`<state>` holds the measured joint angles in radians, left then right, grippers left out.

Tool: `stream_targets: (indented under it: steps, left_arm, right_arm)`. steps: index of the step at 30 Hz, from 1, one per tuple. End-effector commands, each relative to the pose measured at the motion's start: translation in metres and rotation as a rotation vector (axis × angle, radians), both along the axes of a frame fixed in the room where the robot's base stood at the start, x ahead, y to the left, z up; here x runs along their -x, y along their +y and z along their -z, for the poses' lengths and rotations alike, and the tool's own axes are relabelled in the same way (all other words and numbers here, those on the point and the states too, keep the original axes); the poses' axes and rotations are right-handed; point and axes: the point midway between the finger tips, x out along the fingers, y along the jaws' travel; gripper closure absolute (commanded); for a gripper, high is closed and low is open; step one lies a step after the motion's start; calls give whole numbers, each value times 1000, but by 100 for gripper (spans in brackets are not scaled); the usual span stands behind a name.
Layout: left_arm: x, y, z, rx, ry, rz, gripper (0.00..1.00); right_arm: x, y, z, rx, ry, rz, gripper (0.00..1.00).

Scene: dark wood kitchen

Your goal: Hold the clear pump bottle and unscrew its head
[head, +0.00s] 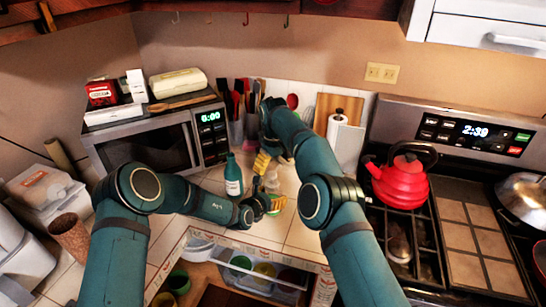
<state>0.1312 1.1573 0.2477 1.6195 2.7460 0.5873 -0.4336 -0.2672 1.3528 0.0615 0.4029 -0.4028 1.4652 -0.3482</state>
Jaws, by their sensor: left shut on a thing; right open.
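The clear pump bottle (272,183) stands on the tiled counter near its front edge, small and partly hidden by my grippers. My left gripper (268,204) comes in low from the left and is shut on the bottle's lower part. My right gripper (262,160) is open and hangs from above, just over the bottle's top and slightly to its left. The pump head is too small and covered to make out clearly, and I cannot tell whether the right fingers touch it.
A teal bottle (233,176) with a white label stands close on the left. A microwave (150,150) is behind left, utensil holders (236,132) and a paper towel roll (345,142) behind. A red kettle (400,182) sits on the stove at right. An open drawer (262,283) lies below.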

Motion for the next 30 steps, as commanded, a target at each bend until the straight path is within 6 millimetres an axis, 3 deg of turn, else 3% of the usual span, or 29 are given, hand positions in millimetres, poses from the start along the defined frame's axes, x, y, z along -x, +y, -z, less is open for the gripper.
stream_targets:
  steps: [9,18,23,30]
  left_arm:
    - [0,0,-1,1,-2,0,100]
    - [0,0,-1,1,-2,0,100]
    - [0,0,-1,1,-2,0,100]
    - [0,0,-1,1,-2,0,100]
  right_arm:
    - [12,2,-38,-10,19,535,12]
    - [19,2,-56,-13,30,824,12]
    - [19,2,-52,-10,33,856,12]
    - [20,2,-17,-9,35,855,12]
